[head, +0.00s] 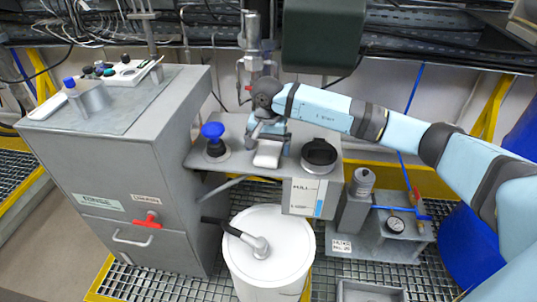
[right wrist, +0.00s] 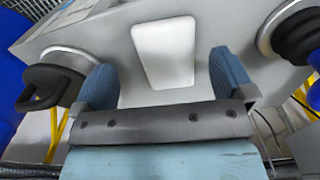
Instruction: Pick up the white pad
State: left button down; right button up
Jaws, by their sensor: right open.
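The white pad (head: 268,154) is a small, pale block with rounded corners on the grey shelf, between the blue knob (head: 213,138) and the black round cap (head: 319,154). In the right wrist view the white pad (right wrist: 163,50) lies ahead, between the two blue fingers. My right gripper (head: 267,133) is over the shelf at the pad's far side, open and empty. In the right wrist view its fingers (right wrist: 162,68) stand apart, on either side of the pad's near end. I cannot tell whether they touch it. My left gripper is not in view.
A grey cabinet (head: 130,165) stands left, with small items and a white piece (head: 48,106) on top. A white drum (head: 268,255) stands below the shelf. A pump unit with a gauge (head: 395,224) is at right. A dark box (head: 323,37) hangs above my right wrist.

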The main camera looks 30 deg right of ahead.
aim_at(266, 159)
jog(key=f, duration=0.4)
jog(key=shift+w+a+f, duration=0.1)
jog(key=shift+a+f, duration=0.1)
jog(key=shift+a, duration=0.05)
jog(key=c, duration=0.9)
jog(key=shift+r, duration=0.1)
